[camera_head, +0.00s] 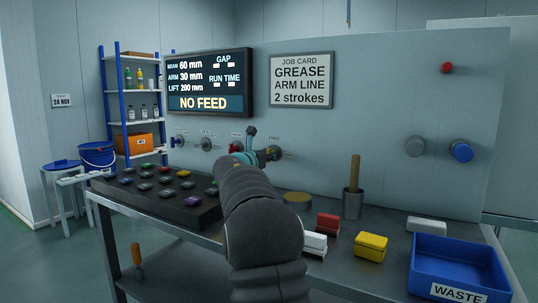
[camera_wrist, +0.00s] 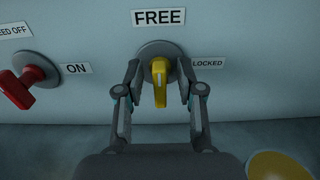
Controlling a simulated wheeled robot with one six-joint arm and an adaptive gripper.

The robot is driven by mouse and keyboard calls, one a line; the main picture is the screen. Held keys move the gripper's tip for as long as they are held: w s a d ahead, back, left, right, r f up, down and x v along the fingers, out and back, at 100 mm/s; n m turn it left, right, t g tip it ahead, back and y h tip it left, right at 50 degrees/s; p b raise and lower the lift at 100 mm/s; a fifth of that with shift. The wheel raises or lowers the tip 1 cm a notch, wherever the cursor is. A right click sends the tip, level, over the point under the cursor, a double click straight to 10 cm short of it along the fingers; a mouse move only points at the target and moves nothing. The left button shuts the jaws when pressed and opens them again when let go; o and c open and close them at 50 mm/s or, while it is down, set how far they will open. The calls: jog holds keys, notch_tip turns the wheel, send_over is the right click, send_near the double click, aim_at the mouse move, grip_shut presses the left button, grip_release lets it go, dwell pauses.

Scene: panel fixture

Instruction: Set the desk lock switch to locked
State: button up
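The lock switch is a yellow handle (camera_wrist: 160,88) on a round grey disc on the panel, in the wrist view. Its handle stands upright in the picture, below the FREE label (camera_wrist: 159,17). The LOCKED label (camera_wrist: 207,63) is to its right. My gripper (camera_wrist: 159,82) is open, with one finger on each side of the yellow handle. Gaps show between both fingers and the handle. In the head view my gripper (camera_head: 268,154) is at the panel below the FREE sign, and my arm and gripper mostly hide the switch.
A red switch (camera_wrist: 20,88) with an ON label is left of the lock switch. Below on the bench are a black button box (camera_head: 155,200), a tin (camera_head: 297,200), a grey cup with a wooden handle (camera_head: 352,203), coloured blocks (camera_head: 371,247) and a blue waste bin (camera_head: 455,265).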

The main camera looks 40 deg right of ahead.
jog(key=shift+c, duration=0.2)
grip_shut()
jog(key=shift+f+m+b, duration=0.1)
jog(key=shift+m+b, duration=0.2)
jog(key=shift+b, duration=0.1)
jog(key=m+b, duration=0.2)
jog(key=shift+f+m, duration=0.15)
jog(key=shift+m, duration=0.15)
jog(key=m+b, duration=0.5)
jog(key=shift+s, duration=0.15)
jog(key=m+b, duration=0.3)
jog(key=m, duration=0.2)
jog(key=shift+m+b, duration=0.3)
jog(key=shift+m, duration=0.1)
jog(key=shift+m+b, duration=0.65)
jog(key=shift+m, duration=1.25)
